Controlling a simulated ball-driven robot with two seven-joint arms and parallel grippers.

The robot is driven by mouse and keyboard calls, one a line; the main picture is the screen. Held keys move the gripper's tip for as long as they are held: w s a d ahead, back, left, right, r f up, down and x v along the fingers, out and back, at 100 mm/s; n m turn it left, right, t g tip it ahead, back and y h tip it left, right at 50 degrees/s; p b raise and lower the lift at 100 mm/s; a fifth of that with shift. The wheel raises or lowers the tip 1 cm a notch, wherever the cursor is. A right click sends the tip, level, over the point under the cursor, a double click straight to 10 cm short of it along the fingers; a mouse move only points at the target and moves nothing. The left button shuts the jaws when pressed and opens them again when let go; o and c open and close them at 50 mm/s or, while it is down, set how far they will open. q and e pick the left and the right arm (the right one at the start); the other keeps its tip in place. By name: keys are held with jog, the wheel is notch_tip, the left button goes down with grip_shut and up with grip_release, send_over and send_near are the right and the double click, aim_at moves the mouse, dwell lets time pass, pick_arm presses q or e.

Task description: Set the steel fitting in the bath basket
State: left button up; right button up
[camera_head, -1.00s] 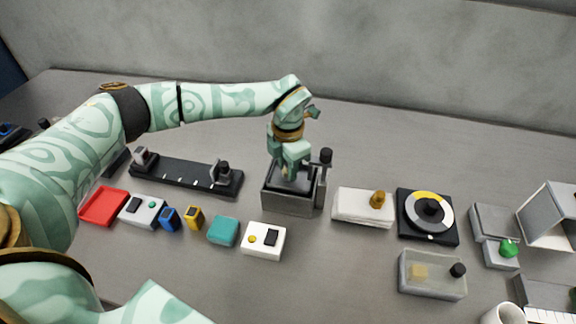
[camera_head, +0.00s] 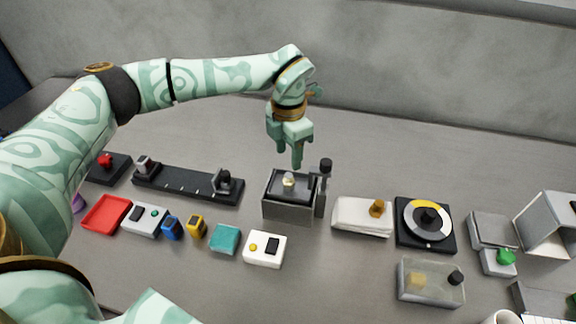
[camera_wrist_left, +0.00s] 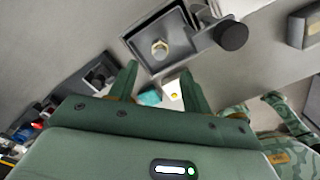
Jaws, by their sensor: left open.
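The steel fitting (camera_head: 289,179) stands in the dark recess on top of a grey box with a black-knobbed lever, which I take to be the bath with its basket (camera_head: 272,189). In the left wrist view the fitting (camera_wrist_left: 159,48) is a small pale nut-like piece inside the square dark-rimmed bath (camera_wrist_left: 137,42). My left gripper (camera_head: 297,160) is open and empty, above the bath and apart from the fitting. Its two fingers also show in the left wrist view (camera_wrist_left: 158,84). My right gripper is not in view.
The black-knobbed lever (camera_head: 322,185) rises at the bath's right side. A black rail fixture (camera_head: 190,182) lies left. A white block (camera_head: 361,217) and a dial unit (camera_head: 425,223) stand right. A red tray (camera_head: 106,214) and small boxes line the front. The table behind the bath is clear.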

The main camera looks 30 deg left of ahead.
aim_at(288, 175)
pick_arm(q)
jog(key=shift+r, duration=1.9)
